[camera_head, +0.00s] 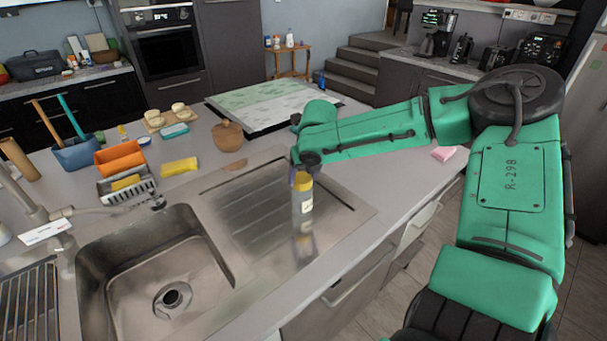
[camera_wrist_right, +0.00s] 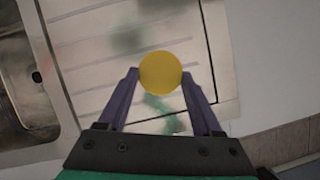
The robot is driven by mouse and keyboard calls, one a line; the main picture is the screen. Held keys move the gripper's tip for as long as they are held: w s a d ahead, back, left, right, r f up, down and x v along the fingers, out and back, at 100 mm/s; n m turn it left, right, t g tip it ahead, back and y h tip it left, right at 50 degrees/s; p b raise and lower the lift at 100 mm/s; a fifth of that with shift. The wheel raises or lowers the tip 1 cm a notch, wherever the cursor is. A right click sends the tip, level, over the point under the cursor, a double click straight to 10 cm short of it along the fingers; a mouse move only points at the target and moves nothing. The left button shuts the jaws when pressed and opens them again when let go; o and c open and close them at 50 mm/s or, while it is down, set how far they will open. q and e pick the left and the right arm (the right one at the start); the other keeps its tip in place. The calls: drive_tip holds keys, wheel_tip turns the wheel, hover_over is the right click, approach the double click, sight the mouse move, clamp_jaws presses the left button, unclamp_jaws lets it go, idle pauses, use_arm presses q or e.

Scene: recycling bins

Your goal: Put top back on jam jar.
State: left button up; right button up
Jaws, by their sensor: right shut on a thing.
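A small jar (camera_head: 303,204) with a yellow top (camera_head: 303,181) and a pale label is upright over the steel drainboard, right of the sink. My right gripper (camera_head: 302,168) points down at its upper end and is shut on it. In the right wrist view the round yellow top (camera_wrist_right: 161,73) sits between the tips of the two purple fingers (camera_wrist_right: 161,78). It hides whatever is beneath it. I cannot tell whether the top is fully seated, or whether the jar touches the drainboard. My left gripper is not in view.
The sink basin (camera_head: 155,265) and tap (camera_head: 110,208) are left of the drainboard (camera_head: 270,205). A yellow sponge (camera_head: 179,166), an orange container (camera_head: 120,158), a grey caddy (camera_head: 127,187) and a brown pot (camera_head: 228,134) stand behind. The counter's front edge is close on the right.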

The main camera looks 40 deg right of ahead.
drive_tip(key=shift+f, duration=0.25)
idle(0.8)
drive_tip(key=shift+f+p, duration=0.1)
drive_tip(key=shift+p, duration=0.6)
idle(0.8)
drive_tip(key=o, duration=1.5)
